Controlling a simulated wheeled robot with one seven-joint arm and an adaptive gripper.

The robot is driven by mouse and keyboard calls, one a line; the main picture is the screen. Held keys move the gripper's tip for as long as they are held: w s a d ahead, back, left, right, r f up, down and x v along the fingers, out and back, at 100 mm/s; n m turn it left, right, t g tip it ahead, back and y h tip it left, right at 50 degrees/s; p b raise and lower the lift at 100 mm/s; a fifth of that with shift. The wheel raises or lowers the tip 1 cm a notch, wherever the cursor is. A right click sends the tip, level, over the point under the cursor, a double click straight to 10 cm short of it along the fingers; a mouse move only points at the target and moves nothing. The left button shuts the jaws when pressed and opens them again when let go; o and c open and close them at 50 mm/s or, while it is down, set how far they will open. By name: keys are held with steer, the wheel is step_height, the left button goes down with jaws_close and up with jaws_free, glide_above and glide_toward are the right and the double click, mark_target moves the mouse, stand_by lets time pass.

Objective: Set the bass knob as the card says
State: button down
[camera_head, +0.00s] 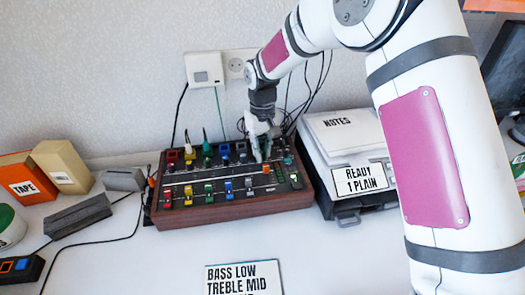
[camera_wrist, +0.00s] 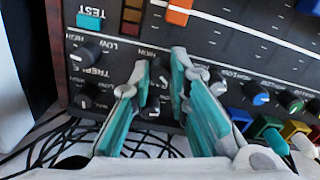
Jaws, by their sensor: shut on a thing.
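The mixer (camera_head: 235,207) is a wooden-sided console with rows of coloured sliders and knobs on the table. The card (camera_head: 243,278) at the front reads BASS LOW, TREBLE MID; its bottom line is cut off by the frame. My gripper (camera_head: 262,153) reaches down to the mixer's back right part. In the wrist view my gripper (camera_wrist: 164,58) has its teal fingers closed around a small dark knob (camera_wrist: 160,74). That knob's label and pointer are mostly hidden, so I cannot read its setting. A knob by the TREBLE label (camera_wrist: 82,56) stands to the left.
More knobs (camera_wrist: 257,99) and coloured plugs lie close to the fingers' right. Black cables run behind the mixer. A stack with a NOTES sheet (camera_head: 340,125) and a READY 1 PLAIN label stands to the right. Boxes (camera_head: 62,165) stand left. The front table is mostly clear.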

steer(key=n, duration=0.4)
steer(key=shift+a+n+b, duration=0.1)
steer(key=shift+n+b, duration=0.2)
steer(key=shift+b, duration=0.05)
steer(key=n, duration=0.4)
steer(key=shift+n, duration=0.3)
steer(key=c, duration=1.5)
jaws_free()
steer(key=shift+r, duration=0.1)
step_height(320, 180, up, 12)
steer(key=shift+f, duration=0.1)
steer(key=shift+s, duration=0.15)
